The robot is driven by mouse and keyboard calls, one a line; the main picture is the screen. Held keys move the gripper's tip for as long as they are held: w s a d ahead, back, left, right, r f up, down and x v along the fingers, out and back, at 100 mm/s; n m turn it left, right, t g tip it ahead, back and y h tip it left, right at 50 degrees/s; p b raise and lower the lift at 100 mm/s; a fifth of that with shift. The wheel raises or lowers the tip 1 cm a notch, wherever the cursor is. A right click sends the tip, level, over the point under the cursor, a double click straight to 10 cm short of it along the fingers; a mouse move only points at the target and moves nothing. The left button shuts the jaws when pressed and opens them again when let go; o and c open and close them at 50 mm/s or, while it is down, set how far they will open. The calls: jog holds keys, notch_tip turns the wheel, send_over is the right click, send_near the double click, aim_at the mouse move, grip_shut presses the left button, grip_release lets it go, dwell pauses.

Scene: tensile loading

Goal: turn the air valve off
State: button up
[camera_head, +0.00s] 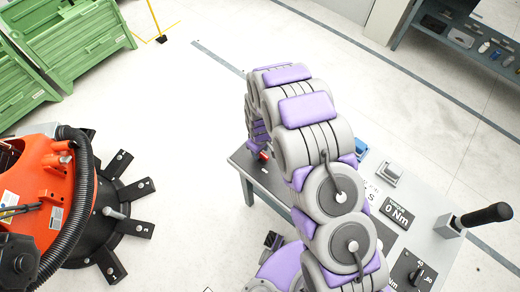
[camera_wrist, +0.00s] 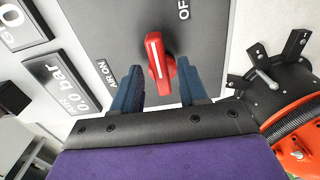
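The air valve handle (camera_wrist: 156,58) is a red lever with a white stripe, on a dark grey panel (camera_wrist: 215,32) in the wrist view. Its stripe runs roughly up and down the picture. The label "AIR ON" (camera_wrist: 105,76) lies to its left and "OFF" (camera_wrist: 184,9) to its upper right. My gripper (camera_wrist: 160,72) is open, with one blue finger on each side of the handle. I see gaps between the fingers and the handle. In the head view a small red part (camera_head: 263,155), perhaps the handle, shows at the table edge; my arm hides the gripper.
A grey table (camera_head: 258,174) carries a torque display (camera_head: 397,213) and a black-handled lever (camera_head: 474,219). An air display reading 0.0 bar (camera_wrist: 62,86) is left of the valve. An orange machine (camera_head: 42,190) with black radial arms stands left; floor between is clear.

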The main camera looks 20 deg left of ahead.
jog(key=shift+d, duration=0.1)
jog(key=shift+d+r, duration=0.1)
jog(key=shift+r, duration=0.35)
notch_tip(320, 180, up, 16)
jog(key=p, duration=0.1)
jog(key=shift+a+r+p, duration=0.2)
jog(key=shift+p, duration=0.15)
